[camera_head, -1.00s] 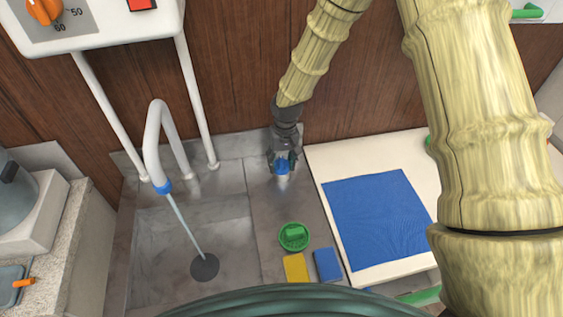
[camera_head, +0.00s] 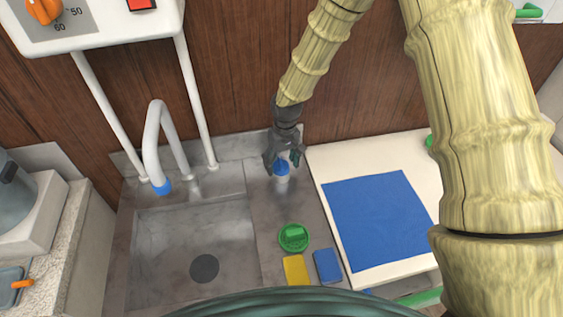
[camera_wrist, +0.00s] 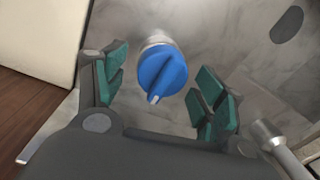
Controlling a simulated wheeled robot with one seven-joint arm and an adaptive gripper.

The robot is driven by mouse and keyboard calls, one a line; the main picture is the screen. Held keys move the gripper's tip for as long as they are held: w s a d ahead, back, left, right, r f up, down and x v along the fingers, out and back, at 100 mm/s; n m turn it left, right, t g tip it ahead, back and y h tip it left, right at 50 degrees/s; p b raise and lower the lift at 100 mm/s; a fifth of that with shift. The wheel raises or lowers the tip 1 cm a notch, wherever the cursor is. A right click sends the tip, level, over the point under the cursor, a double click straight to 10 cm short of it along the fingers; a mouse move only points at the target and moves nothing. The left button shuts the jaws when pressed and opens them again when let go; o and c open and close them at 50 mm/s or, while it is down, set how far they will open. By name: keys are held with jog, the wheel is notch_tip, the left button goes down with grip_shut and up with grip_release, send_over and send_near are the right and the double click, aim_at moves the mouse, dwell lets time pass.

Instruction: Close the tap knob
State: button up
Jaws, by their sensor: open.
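The blue tap knob (camera_head: 281,169) sits on a short pale post at the back of the steel sink counter. In the wrist view the knob (camera_wrist: 162,72) shows a raised grip bar and a white pointer mark at its lower edge. My gripper (camera_head: 284,162) is open around the knob; in the wrist view its green-padded fingers (camera_wrist: 160,88) stand apart on either side, with gaps to the knob. The white tap spout (camera_head: 153,140) with a blue tip arches over the sink basin (camera_head: 165,240). No water runs from it.
A green round dish (camera_head: 294,238), a yellow sponge (camera_head: 296,270) and a blue sponge (camera_head: 327,265) lie in front of the knob. A white board with a blue cloth (camera_head: 378,218) is to the right. The wooden wall (camera_head: 245,60) is close behind.

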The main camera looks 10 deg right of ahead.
aim_at(284, 163)
notch_tip(284, 163, up, 12)
jog(key=shift+d, duration=0.4)
dwell(0.3)
jog(key=shift+w+f, duration=0.1)
